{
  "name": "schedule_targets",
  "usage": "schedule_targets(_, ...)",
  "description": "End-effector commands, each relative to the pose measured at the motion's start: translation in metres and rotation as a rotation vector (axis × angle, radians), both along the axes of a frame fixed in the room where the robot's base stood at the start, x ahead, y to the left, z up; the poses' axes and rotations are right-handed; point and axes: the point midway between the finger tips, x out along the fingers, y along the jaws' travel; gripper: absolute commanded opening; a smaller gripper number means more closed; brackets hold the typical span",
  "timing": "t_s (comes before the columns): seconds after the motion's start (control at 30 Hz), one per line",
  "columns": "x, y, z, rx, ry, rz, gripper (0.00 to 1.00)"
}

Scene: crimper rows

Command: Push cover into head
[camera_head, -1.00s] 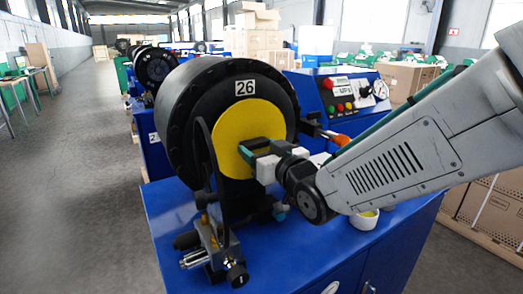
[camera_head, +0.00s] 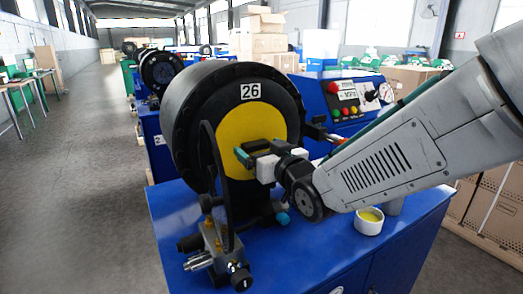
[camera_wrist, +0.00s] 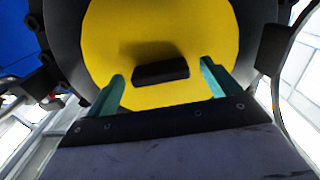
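The yellow round cover (camera_head: 232,126) sits at the front of the black ring-shaped crimper head (camera_head: 185,115) marked 26. It also fills much of the wrist view (camera_wrist: 205,30), where a short black handle (camera_wrist: 160,72) stands out from its face. My gripper (camera_head: 246,153) is in front of the cover, near its middle. In the wrist view my two teal fingers (camera_wrist: 162,76) are apart, one on each side of the handle, with gaps between them and it. How deep the cover sits in the head is hard to tell.
A thin black ring plate (camera_head: 216,185) on a metal fitting (camera_head: 220,250) stands left of my gripper. A white cup with yellow contents (camera_head: 369,222) is on the blue cabinet (camera_head: 310,250). A control panel (camera_head: 350,97) is behind my arm. Grey floor (camera_head: 75,200) is open at left.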

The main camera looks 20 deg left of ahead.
Motion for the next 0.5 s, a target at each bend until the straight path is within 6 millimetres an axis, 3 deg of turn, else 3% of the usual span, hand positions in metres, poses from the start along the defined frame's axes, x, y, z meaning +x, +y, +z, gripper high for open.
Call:
schedule_targets(0.23,-0.005,-0.007,-0.001,-0.002,0.001,0.000,0.89)
schedule_targets(0.5,-0.035,-0.041,0.000,0.000,0.000,-0.001,0.89)
